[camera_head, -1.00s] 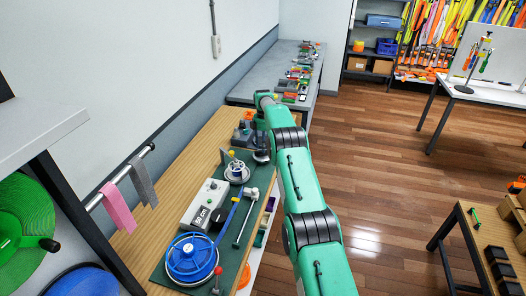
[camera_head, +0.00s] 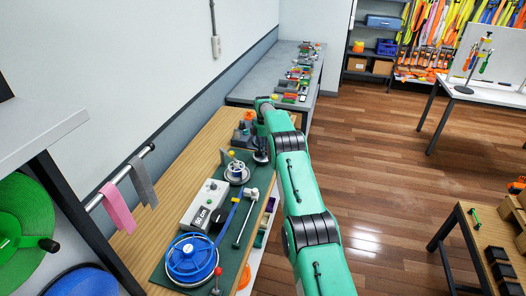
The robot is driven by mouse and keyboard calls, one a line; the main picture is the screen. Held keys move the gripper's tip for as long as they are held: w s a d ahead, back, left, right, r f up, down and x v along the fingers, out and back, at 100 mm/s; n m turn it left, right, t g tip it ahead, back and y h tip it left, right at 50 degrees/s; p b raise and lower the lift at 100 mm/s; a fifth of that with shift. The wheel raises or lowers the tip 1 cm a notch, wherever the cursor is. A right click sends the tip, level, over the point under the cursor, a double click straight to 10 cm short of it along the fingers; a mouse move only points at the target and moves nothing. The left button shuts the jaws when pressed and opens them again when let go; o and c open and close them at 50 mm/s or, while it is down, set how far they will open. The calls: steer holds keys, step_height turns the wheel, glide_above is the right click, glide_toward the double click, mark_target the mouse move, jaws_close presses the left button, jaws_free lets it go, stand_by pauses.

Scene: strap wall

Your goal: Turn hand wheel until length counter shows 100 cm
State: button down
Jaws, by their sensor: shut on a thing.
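The length counter (camera_head: 206,207) is a pale grey box on the dark green mat of the wooden bench. Its display reads in cm, around the fifties; the last digit is too small to read surely. A blue strap runs past it from a blue reel (camera_head: 190,258) at the near end. Beyond the counter is a small pale wheel (camera_head: 237,174) with a yellow knob, seemingly the hand wheel. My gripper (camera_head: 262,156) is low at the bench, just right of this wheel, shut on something. The arm and gripper body hide what its fingers hold.
A metal rod with a pale head (camera_head: 246,217) lies on the mat, and a red knob (camera_head: 216,281) stands near the reel. Pink and grey straps (camera_head: 118,208) hang on a rail at left. A grey bench (camera_head: 258,90) with small parts stands beyond. The wooden floor at right is open.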

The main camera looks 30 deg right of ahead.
steer(key=shift+m, duration=0.4)
steer(key=m, duration=0.5)
steer(key=shift+s, duration=0.2)
steer(key=m, duration=0.6)
steer(key=shift+s+m, duration=0.15)
steer(key=shift+m, duration=0.25)
steer(key=c, duration=1.5)
jaws_free()
steer(key=shift+c, duration=0.2)
steer(key=shift+r, duration=0.15)
step_height(320, 180, up, 12)
